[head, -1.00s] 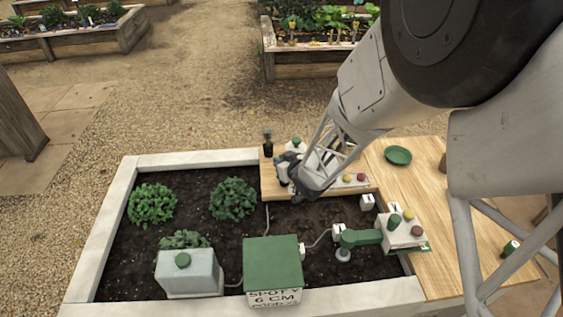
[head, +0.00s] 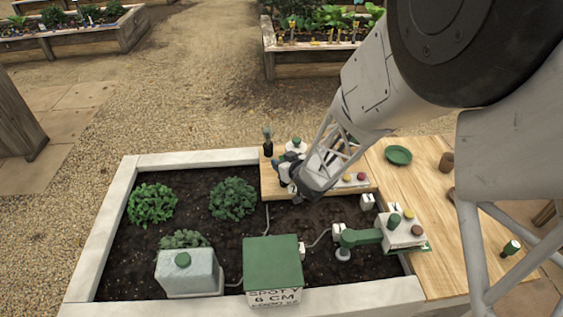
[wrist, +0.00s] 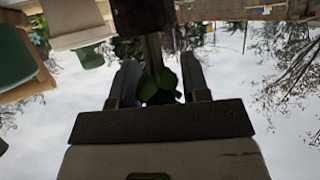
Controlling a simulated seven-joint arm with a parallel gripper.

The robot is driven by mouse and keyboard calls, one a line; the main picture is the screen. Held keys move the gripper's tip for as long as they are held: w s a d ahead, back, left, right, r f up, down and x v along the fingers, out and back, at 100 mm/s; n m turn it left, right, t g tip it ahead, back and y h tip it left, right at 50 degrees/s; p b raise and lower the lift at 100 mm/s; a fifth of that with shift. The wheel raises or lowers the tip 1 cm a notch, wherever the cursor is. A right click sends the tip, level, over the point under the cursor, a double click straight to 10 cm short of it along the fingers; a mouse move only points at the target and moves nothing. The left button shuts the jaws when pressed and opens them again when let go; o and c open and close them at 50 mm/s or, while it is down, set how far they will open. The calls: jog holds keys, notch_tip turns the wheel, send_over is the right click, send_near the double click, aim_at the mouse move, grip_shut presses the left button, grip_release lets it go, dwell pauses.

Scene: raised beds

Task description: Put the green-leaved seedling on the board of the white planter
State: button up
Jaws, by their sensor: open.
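The green-leaved seedling (head: 267,136) stands upright in a dark pot at the back left corner of the wooden board (head: 268,186) on the white planter (head: 122,205). My gripper (head: 280,162) is just on the near, right side of the seedling, low over the board. In the wrist view, which is upside down, my open gripper (wrist: 160,80) has its fingers on either side of the green leaves (wrist: 160,88). The dark stem and pot (wrist: 146,16) show beyond them at the top edge. I cannot tell whether a finger touches the leaves.
A white item with a green cap (head: 296,146) and a strip with coloured knobs (head: 352,180) stand close by on the board. A green box (head: 272,262), a green-armed device (head: 365,238) and leafy plants (head: 233,198) fill the bed. The wooden table holds a green saucer (head: 398,155).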

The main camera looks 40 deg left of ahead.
jog(key=v, duration=1.1)
jog(key=shift+d+r, duration=0.15)
jog(key=shift+d, duration=0.1)
dwell(0.8)
